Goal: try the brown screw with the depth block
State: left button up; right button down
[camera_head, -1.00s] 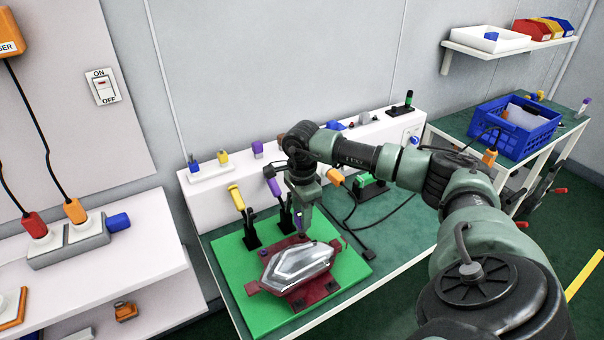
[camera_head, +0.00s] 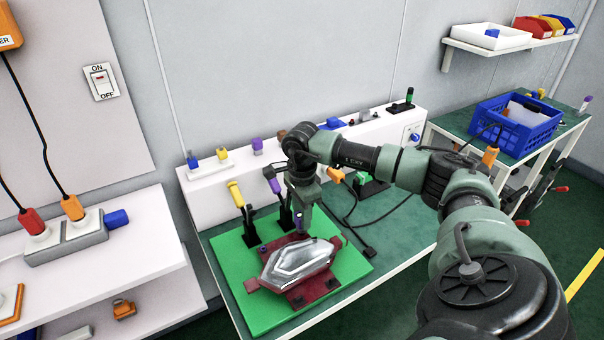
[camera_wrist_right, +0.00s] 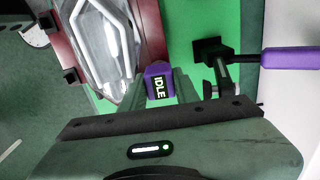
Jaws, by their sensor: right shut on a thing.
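My right gripper (camera_head: 302,212) points down at the back edge of the lamp in the head view. It is shut on a small purple block marked IDLE (camera_wrist_right: 160,83), which looks like the depth block. The block's purple also shows in the head view (camera_head: 299,217). It is beside the clear tail lamp (camera_head: 298,261), which lies in a dark red fixture (camera_head: 262,285) on a green mat (camera_head: 245,310). Whether the block touches the lamp or fixture I cannot tell. I cannot make out a brown screw. My left gripper is not in view.
A yellow-handled tool (camera_head: 235,194) and a purple-handled tool (camera_head: 272,181) stand in black holders behind the fixture, close to my gripper. A white ledge (camera_head: 200,203) with small items runs behind. A blue crate (camera_head: 517,124) stands on the right bench.

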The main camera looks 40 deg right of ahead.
jog(key=shift+f, duration=0.1)
dwell(0.5)
jog(key=shift+f+b, duration=0.6)
jog(key=shift+f, duration=0.05)
jog(key=c, duration=1)
grip_release()
jog(key=shift+o, duration=0.2)
jog(key=shift+r, duration=0.15)
notch_tip(320, 180, up, 7)
jog(key=shift+f+b, duration=0.1)
jog(key=shift+b, duration=0.5)
jog(key=shift+r, duration=0.45)
